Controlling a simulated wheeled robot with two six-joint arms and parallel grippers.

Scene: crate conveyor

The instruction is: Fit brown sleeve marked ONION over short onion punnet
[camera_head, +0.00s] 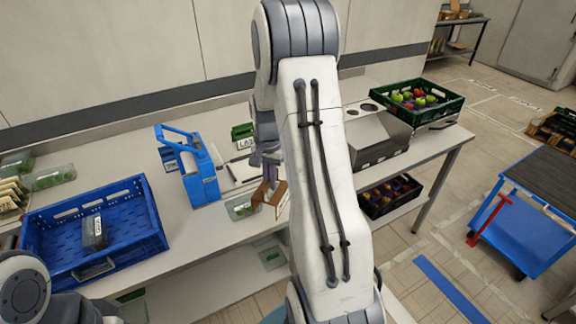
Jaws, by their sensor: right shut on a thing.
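My right gripper (270,178) reaches down over the table in the middle of the head view, partly hidden by my own arm. It is shut on a brown sleeve (279,196), held tilted just above the tabletop; any marking is too small to read.
A blue crate (150,207) with a dark pack in it stands on the left. A blue device (200,180) stands behind the punnet. More punnets (50,178) and pale sleeves (12,196) lie at the far left. A grey machine (374,135) and a green produce crate (440,111) are at the right.

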